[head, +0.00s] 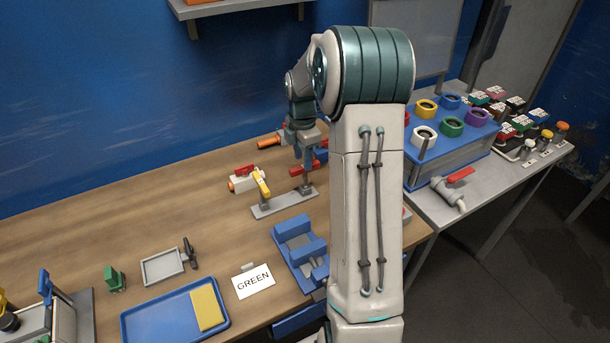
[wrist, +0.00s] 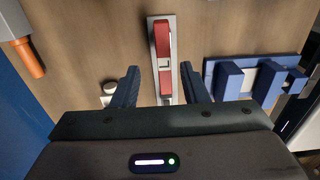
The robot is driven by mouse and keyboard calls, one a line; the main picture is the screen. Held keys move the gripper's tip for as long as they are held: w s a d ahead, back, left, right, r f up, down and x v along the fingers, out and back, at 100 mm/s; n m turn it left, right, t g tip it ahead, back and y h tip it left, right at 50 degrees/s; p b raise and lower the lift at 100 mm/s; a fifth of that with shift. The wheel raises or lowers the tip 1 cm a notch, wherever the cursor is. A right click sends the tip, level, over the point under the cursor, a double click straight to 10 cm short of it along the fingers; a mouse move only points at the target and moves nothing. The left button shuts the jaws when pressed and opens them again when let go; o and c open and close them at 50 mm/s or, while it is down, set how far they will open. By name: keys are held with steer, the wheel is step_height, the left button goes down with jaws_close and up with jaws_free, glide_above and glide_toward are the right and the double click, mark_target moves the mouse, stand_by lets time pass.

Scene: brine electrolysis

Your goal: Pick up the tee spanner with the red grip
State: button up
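The tee spanner with the red grip (head: 302,170) stands at the right end of a flat grey rack (head: 270,209) on the wooden bench. A spanner with a yellow grip (head: 261,184) stands at the rack's left end. In the wrist view the red grip (wrist: 163,42) runs lengthwise over a grey strip. My gripper (wrist: 160,86) is open, with one blue finger on each side of the line of the red grip. A clear gap shows on both sides, so nothing is held. In the head view my gripper's fingers are small and partly hidden by my arm.
A blue slotted block (head: 290,229) lies in front of the rack, and in the wrist view (wrist: 232,80) it is right of my fingers. A white and orange device (head: 243,180) stands behind the yellow spanner. A blue tray (head: 150,325) and a GREEN card (head: 254,281) lie nearer.

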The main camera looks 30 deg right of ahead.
mark_target(305, 186)
steer(key=shift+s+d+f+p, duration=0.15)
steer(key=shift+f+p, duration=0.25)
steer(key=shift+f, duration=1.25)
steer(key=shift+s+f+p, duration=0.1)
steer(key=shift+f+p, duration=0.3)
steer(key=shift+f, duration=1.25)
jaws_close()
